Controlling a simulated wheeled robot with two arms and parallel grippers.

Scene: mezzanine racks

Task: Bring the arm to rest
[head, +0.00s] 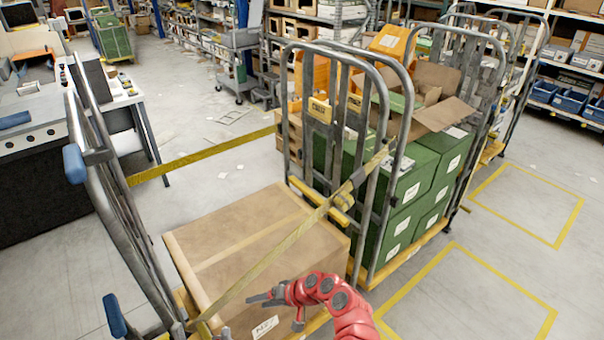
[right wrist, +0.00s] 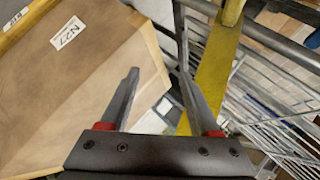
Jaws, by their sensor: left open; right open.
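My right arm comes in at the bottom of the head view. Its red gripper (head: 274,313) is open and empty, in front of a large cardboard box (head: 235,235) on a cart with tubular metal end frames. A yellow strap (head: 275,255) runs slantwise across the box up to the cart's right end frame (head: 330,110). In the right wrist view the open jaws (right wrist: 158,76) have nothing between them. The box (right wrist: 70,95), with an N27 label, lies left of them, and a yellow band (right wrist: 214,80) passes behind the right finger. My left gripper is not in view.
A loaded cart with green boxes (head: 400,205) stands just right of the box. The left end frame (head: 125,210) rises at the left, before a workbench (head: 60,125). Racks fill the back. Floor at the right (head: 480,255) is clear, with yellow lines.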

